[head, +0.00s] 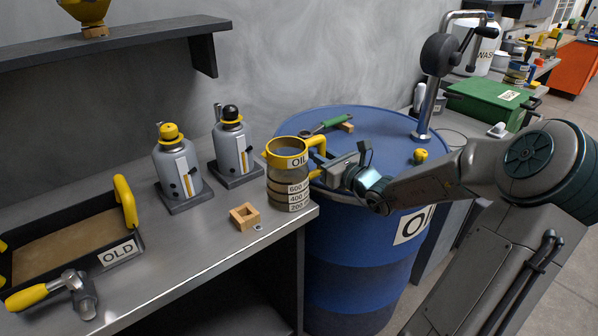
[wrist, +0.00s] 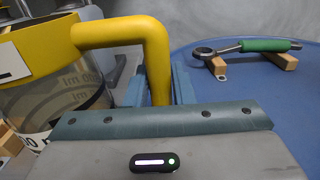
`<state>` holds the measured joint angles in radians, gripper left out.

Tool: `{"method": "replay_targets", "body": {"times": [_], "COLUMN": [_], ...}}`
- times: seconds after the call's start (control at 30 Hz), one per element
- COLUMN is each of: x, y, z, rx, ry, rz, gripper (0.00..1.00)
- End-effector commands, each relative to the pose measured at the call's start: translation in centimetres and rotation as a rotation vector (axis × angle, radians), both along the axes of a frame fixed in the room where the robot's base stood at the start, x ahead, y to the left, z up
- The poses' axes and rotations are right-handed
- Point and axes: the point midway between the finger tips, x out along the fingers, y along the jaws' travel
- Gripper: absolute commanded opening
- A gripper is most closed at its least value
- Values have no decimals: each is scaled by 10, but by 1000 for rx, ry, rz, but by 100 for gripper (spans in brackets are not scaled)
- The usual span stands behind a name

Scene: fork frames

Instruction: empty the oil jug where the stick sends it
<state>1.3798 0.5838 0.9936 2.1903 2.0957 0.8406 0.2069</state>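The oil jug (head: 289,190) is see-through, with a yellow rim marked OIL, a yellow handle and 600, 400 and 200 marks. It looks upright at the bench's right front corner; I cannot tell if its base touches the bench. My gripper (head: 345,172) is at its handle from the right. In the wrist view the yellow handle (wrist: 155,65) runs between the fingers, which look closed on it. A green-handled stick-like tool (head: 332,122) with a ringed end lies on wooden blocks on the blue drum (head: 365,235); it also shows in the wrist view (wrist: 265,45). Its tip markings are unreadable.
A wooden block (head: 244,217) sits before the jug. A crank pump (head: 430,95) rises from the drum.

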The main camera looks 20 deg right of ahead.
Motion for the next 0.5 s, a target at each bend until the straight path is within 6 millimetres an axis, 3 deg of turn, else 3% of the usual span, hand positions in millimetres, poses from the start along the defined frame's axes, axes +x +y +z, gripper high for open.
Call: {"method": "replay_targets", "body": {"times": [0.03, 0.07, 0.5], "x": [0, 0, 0], "y": [0, 0, 0], "z": [0, 0, 13], "rx": [0, 0, 0], "ry": [0, 0, -1], "rz": [0, 0, 1], "gripper": [8, 0, 0]}}
